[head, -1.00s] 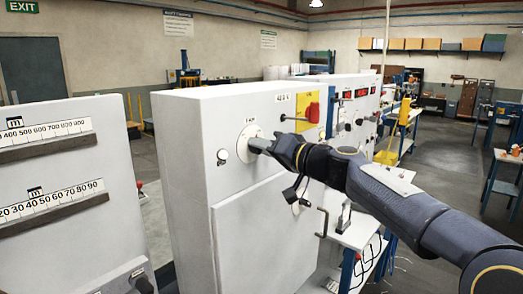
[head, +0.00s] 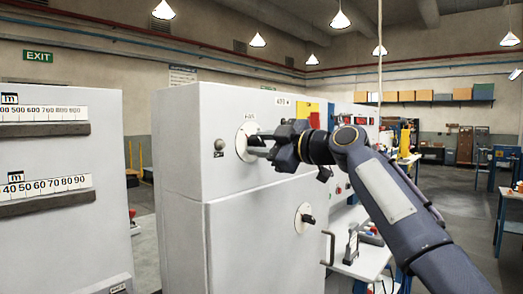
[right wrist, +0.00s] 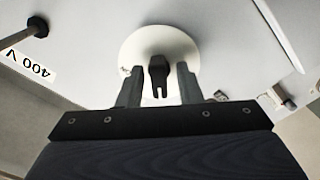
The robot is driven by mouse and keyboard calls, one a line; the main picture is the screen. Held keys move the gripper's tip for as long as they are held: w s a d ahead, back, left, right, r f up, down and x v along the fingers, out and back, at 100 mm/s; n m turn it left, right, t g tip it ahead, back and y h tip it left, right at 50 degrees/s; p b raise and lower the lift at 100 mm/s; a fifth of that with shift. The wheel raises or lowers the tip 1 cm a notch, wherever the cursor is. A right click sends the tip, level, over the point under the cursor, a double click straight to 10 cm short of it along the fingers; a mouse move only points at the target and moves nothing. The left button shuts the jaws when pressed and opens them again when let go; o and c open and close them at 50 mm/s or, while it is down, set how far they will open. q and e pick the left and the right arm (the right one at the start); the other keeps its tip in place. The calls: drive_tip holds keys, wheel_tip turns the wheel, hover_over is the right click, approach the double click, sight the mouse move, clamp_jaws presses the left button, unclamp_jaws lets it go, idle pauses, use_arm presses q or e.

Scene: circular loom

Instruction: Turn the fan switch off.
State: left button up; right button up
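The fan switch is a dark knob (right wrist: 158,75) on a round white plate (head: 241,143) labelled FAN, on the upper front of a tall white cabinet (head: 180,170). In the right wrist view the plate (right wrist: 158,43) is straight ahead. My right gripper (head: 256,147) is at the plate. In the right wrist view its two fingers (right wrist: 158,82) are apart, one on each side of the knob, with a gap visible on both sides. In the head view the fingers and gripper body hide the knob. My left gripper is not in view.
A second dark knob (head: 308,218) is lower right. A red switch on a yellow plate (head: 314,118) is behind my gripper. A panel with scales (head: 65,235) stands at the left.

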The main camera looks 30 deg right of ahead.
drive_tip(key=shift+o, duration=0.2)
drive_tip(key=b+v, duration=0.3)
drive_tip(key=v, duration=0.4)
drive_tip(key=shift+o, duration=0.3)
drive_tip(key=shift+r, duration=0.1)
idle(1.2)
